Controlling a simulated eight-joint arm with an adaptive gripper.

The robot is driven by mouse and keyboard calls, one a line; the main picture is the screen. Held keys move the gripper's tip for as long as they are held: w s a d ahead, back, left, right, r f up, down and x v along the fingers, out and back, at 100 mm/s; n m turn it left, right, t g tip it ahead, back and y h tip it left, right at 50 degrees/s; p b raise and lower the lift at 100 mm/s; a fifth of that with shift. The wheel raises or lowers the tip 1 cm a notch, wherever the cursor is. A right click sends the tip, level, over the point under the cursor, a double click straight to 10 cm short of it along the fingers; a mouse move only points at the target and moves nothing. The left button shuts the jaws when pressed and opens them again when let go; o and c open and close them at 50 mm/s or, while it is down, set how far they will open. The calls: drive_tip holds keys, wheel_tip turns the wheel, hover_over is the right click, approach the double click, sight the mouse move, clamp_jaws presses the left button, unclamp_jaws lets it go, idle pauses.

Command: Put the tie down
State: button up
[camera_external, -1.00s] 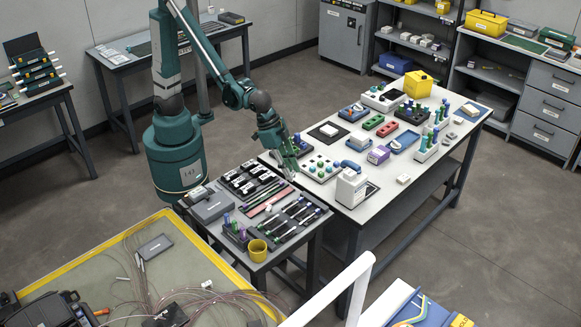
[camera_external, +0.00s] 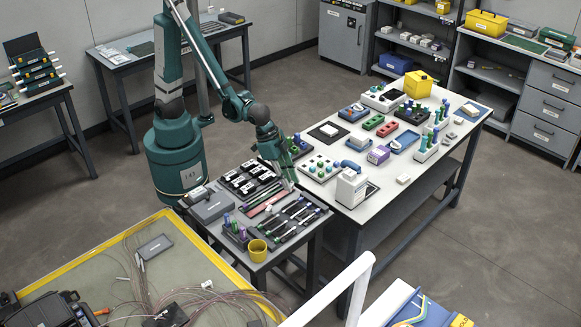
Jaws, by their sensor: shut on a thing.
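My gripper (camera_external: 290,184) is low over the back right edge of the grey tool table (camera_external: 283,252), near the gap to the long white bench. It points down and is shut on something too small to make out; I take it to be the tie. I cannot tell whether the tie touches the tabletop. Below and left of my gripper are dark trays of tools (camera_external: 296,218) and a reddish strip (camera_external: 268,203).
The white bench (camera_external: 403,182) on the right carries several racks and boxes, with a white bottle-like unit (camera_external: 351,187) near its front corner. A yellow cup (camera_external: 257,250) stands at the tool table's front. A grey box (camera_external: 212,207) sits at its left.

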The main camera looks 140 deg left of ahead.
drive_tip(key=shift+f, duration=0.55)
drive_tip(key=shift+f+b, duration=0.65)
drive_tip(key=shift+f, duration=1.2)
drive_tip(key=shift+f, duration=0.3)
drive_tip(key=o, duration=0.7)
drive_tip(key=shift+c, duration=0.2)
drive_tip(key=shift+r, duration=0.1)
